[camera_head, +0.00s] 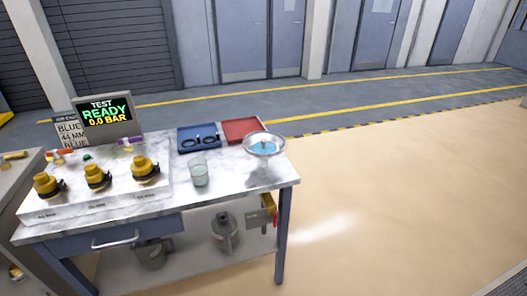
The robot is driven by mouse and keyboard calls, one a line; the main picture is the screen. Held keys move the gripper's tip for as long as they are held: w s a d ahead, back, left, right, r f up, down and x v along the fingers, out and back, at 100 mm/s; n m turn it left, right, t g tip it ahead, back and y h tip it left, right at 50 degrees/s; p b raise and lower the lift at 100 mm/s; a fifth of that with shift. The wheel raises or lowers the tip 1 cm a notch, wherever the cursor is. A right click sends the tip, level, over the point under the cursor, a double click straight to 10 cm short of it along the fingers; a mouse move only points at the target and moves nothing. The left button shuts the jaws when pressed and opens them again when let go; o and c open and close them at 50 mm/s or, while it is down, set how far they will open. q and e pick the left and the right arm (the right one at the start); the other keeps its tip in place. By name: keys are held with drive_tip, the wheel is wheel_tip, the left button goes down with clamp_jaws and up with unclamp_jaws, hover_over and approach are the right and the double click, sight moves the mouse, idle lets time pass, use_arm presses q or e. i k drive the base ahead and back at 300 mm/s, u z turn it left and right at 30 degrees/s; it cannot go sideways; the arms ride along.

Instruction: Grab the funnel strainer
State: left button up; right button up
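The funnel strainer looks to be the round, shiny metal bowl shape (264,144) at the right end of the marble-topped bench (235,188). It has a wide rim and a blue patch inside. Its lower part is hard to make out, so I cannot tell how it is supported. Neither of my grippers shows in the head view.
A glass beaker (200,174) stands left of the bowl. A blue tray (184,140) with dark rings and a red tray (241,127) lie behind. Several yellow-capped fittings (97,178) and a display (106,110) reading "TEST READY 0.0 BAR" are at left. Open floor lies right.

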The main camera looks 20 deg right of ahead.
sight(264, 142)
drive_tip(key=z, duration=0.3)
drive_tip(key=k, duration=0.4)
drive_tip(key=z, duration=1.05)
drive_tip(key=k, duration=0.95)
drive_tip(key=z, duration=0.85)
drive_tip(key=i, duration=3.6)
drive_tip(key=u, duration=0.7)
drive_tip(key=i, duration=1)
drive_tip(key=u, duration=1.8)
drive_tip(key=i, duration=1.05)
drive_tip(key=u, duration=1)
